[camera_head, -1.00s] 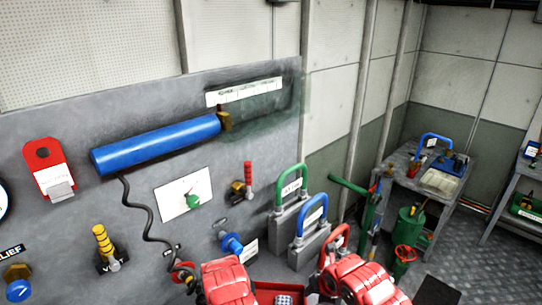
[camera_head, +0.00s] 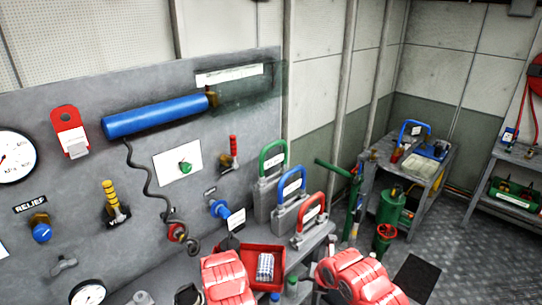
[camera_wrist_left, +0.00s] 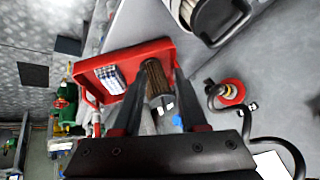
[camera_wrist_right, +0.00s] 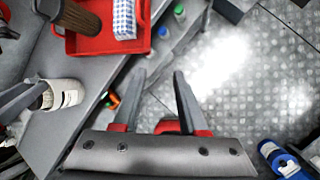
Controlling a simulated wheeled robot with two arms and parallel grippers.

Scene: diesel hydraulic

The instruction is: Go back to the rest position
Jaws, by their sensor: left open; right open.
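My right gripper (camera_wrist_right: 160,75) is open and empty in the right wrist view, its two fingers above the grey chequered floor beside the bench edge. My left gripper (camera_wrist_left: 160,92) is open in the left wrist view. A ribbed brown handle (camera_wrist_left: 155,78) shows between its fingers, with a red tray (camera_wrist_left: 148,53) beyond; I cannot tell the gap to the handle. In the head view my two red arm parts stand at the bottom centre, and the fingers are mostly hidden.
The bench holds the red tray (camera_head: 245,279) with a checkered block (camera_head: 265,267), and green, blue and red padlock-shaped items (camera_head: 311,213). A grey panel with a blue cylinder (camera_head: 158,116) rises behind. A green pump (camera_head: 391,206) and side table stand right.

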